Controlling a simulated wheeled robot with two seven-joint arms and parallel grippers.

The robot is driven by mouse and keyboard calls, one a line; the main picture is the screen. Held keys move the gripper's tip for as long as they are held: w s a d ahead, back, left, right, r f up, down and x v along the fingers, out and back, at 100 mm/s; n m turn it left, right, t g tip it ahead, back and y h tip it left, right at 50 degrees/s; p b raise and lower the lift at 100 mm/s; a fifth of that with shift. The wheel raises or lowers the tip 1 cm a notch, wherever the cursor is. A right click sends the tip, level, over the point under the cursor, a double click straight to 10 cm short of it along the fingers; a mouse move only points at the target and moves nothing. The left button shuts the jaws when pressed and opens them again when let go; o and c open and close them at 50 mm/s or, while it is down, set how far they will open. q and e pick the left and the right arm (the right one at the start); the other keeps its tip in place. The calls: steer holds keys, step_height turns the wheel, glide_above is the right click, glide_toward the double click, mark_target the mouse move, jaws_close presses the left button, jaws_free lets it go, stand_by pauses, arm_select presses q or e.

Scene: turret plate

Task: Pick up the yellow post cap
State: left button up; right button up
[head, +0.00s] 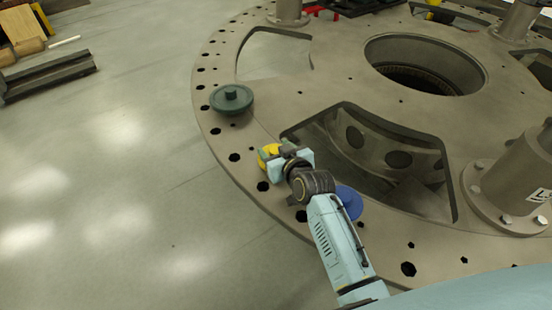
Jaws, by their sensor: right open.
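The yellow post cap (268,153) lies on the turret plate (222,125) near its left rim. It is partly hidden by my right gripper (276,155), which is open and right at the cap. The fingers seem to be on either side of it, but contact cannot be made out. A green cap (231,98) with a knob sits on the plate behind it, and a blue cap (349,202) sits to the right, partly behind my right arm. My left gripper is not in view.
A large cutout (350,150) opens in the plate just right of my right gripper. A round opening (425,62) lies at its centre, and a grey post (510,185) stands at right. Bare floor (110,190) is at left, with stacked beams (48,75) beyond.

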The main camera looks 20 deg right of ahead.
steer(key=c, duration=1.2)
steer(key=shift+r, duration=0.1)
